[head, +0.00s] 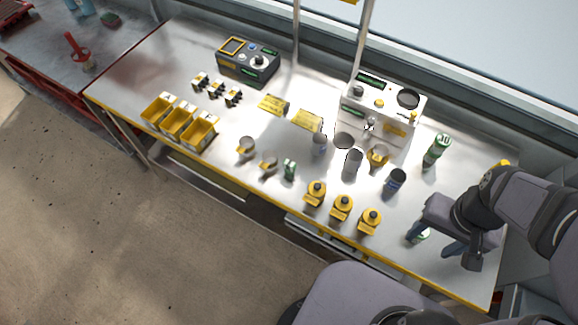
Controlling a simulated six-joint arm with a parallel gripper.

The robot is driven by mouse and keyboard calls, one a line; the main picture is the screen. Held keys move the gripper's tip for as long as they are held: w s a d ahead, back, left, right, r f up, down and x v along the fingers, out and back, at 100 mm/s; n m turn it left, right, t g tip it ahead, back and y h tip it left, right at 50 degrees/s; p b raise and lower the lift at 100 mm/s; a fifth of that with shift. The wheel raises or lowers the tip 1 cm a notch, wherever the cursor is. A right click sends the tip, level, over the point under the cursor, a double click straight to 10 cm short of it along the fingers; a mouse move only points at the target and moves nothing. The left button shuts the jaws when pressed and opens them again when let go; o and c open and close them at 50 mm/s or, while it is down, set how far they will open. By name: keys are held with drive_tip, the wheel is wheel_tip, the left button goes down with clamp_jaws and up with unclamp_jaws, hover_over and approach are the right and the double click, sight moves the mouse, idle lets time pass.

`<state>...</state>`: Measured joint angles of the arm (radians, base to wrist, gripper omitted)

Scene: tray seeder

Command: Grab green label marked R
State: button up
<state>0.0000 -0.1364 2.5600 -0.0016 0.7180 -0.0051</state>
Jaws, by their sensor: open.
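No letter R is readable on any green label in the head view. A white and green item (422,237) sits on the table at the right, partly hidden by my gripper. My gripper (432,244) is open with its blue-grey fingers low at that item; I cannot tell whether they touch it. A green and white can (437,150) stands upright behind, apart from my gripper. A small green and white piece (290,169) stands near the table's front middle, well to the left of my gripper.
Three yellow-based knobs (342,207) stand left of my gripper. A dark-blue jar (395,181) and a grey cylinder (353,162) stand behind them. A white machine (382,108) is at the back. Three yellow bins (178,122) are at the left. The right front tabletop is mostly clear.

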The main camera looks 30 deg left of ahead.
drive_tip(key=c, duration=0.4)
